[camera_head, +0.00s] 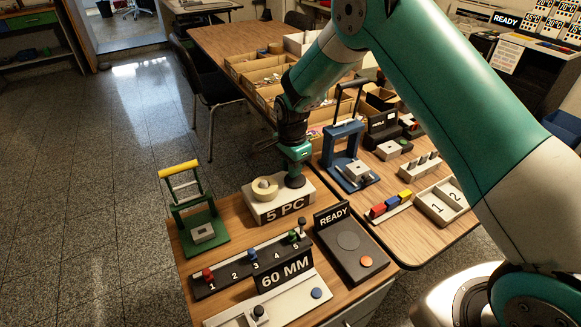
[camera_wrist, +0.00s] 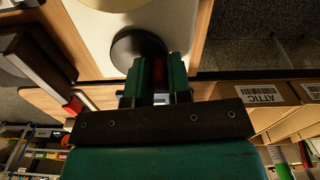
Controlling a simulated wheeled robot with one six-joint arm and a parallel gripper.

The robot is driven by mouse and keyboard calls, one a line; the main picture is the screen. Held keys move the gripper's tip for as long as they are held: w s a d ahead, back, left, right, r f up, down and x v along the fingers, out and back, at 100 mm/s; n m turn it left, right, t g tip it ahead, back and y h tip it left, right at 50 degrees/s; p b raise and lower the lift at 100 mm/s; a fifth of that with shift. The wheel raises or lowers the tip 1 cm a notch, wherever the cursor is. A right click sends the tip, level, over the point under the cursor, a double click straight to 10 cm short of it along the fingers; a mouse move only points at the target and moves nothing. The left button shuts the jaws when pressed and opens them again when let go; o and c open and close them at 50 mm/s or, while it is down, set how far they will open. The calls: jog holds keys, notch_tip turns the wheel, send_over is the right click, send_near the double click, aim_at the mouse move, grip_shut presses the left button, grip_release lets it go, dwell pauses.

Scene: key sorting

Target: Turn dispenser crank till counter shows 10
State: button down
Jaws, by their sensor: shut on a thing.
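The dispenser (camera_head: 268,211) is a white box on the wooden table, and the counter sign (camera_head: 286,210) on its front reads "5 PC". A cream, ring-shaped part (camera_head: 262,186) sits on its top left. My gripper (camera_head: 294,178) points down at the right end of the dispenser's top. In the wrist view, my gripper (camera_wrist: 161,72) is shut on a small dark red piece (camera_wrist: 158,69) beside a round black disc (camera_wrist: 133,46). This piece looks like the crank's handle; the fingers hide most of it.
Left stands a green press (camera_head: 202,228) with a yellow handle. In front lie a numbered slider board (camera_head: 248,262), a "60 MM" sign (camera_head: 284,273) and a black "READY" box (camera_head: 350,247). A blue press (camera_head: 342,150) stands close behind on the right. Cardboard bins (camera_head: 262,75) fill the back.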

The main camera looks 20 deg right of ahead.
jog(key=shift+w+d+r+m, duration=0.1)
jog(key=shift+d+m, duration=0.05)
jog(key=shift+m, duration=0.85)
jog(key=c, duration=1.1)
grip_release()
jog(key=shift+o, duration=0.2)
notch_tip(320, 180, up, 17)
jog(key=b, duration=0.1)
jog(key=shift+r, duration=0.2)
